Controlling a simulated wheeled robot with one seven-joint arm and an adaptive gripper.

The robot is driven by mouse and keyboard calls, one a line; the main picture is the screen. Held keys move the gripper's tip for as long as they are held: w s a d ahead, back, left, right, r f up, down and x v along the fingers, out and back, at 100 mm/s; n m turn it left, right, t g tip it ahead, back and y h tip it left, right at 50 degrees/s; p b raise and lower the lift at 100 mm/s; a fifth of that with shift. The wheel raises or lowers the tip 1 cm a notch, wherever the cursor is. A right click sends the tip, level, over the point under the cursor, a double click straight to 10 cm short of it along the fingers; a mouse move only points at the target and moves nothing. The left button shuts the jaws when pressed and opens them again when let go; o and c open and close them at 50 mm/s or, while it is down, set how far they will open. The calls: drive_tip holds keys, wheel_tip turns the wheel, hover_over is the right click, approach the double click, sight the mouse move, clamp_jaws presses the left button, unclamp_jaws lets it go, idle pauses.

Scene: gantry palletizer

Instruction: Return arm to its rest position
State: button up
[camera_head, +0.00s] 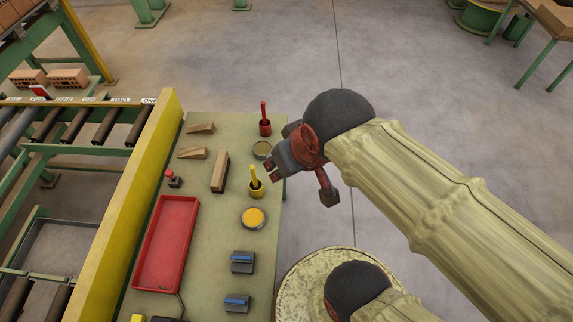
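My gripper (299,184) is at the end of my sleeved arm, which reaches in from the right. It is beside the right edge of the green work table (205,255), near the yellow pot. Its fingers look spread apart, one toward the table and one over the floor. I see nothing held between them. Part of the gripper is hidden behind its own red and black wrist.
On the table are a red tray (166,243), a red pot (265,127), a yellow pot (256,188), a yellow-topped tin (253,218), wooden wedges (200,128) and blue-topped blocks (242,262). A roller conveyor (75,124) stands left.

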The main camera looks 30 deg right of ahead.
drive_tip(key=shift+s, duration=0.35)
wheel_tip(320, 180, down, 6)
drive_tip(key=b, duration=0.6)
drive_tip(key=shift+f+b, duration=0.25)
drive_tip(key=shift+b, duration=0.05)
